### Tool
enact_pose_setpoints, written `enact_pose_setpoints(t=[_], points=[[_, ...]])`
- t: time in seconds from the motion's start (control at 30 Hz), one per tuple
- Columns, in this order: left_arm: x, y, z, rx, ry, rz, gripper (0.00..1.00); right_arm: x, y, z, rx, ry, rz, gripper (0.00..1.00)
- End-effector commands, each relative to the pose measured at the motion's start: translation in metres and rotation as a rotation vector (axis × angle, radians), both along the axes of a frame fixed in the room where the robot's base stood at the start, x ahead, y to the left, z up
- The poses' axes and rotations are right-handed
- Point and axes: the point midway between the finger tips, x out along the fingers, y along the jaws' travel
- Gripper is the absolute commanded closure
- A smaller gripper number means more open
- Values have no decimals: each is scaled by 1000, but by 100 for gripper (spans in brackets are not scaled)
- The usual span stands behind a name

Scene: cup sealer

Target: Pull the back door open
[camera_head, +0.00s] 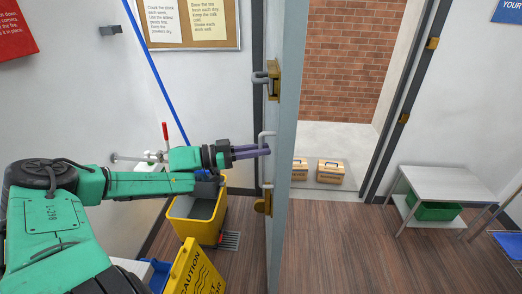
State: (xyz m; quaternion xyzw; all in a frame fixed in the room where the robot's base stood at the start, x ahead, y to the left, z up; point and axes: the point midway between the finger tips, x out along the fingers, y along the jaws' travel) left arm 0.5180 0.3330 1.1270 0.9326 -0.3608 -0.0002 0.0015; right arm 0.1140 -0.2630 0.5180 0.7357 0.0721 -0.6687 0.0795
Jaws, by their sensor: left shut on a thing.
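The back door (286,130) is a grey-blue panel seen nearly edge-on in the middle of the head view. It stands open, swung inward to the left of the doorway. Its grey pull handle (264,160) is on the left face of the door. My left gripper (266,150) reaches in from the left, and its purple fingers are shut on the handle. The finger contact is partly hidden by the fingers. A latch with brass fittings (272,78) sits higher on the door. My right gripper is not in view.
A yellow mop bucket (197,218) and a yellow caution sign (195,272) stand on the floor left of the door. Beyond the doorway are two small boxes (330,172) and a brick wall (343,70). A grey side table (447,183) stands at right. The wooden floor (355,245) in front is clear.

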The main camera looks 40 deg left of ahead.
Motion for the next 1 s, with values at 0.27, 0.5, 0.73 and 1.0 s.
enact_pose_setpoints(t=[0.27, 0.5, 0.73, 1.0], points=[[1, 1, 4, -2, -8, 2, 70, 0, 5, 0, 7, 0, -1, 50], [-1, 2, 4, -1, -4, 1, 70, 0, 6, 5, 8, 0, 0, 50], [-18, 18, 11, 0, -1, 2, 70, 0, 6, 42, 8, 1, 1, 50], [-69, 66, 6, 5, 0, 2, 70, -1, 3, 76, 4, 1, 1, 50]])
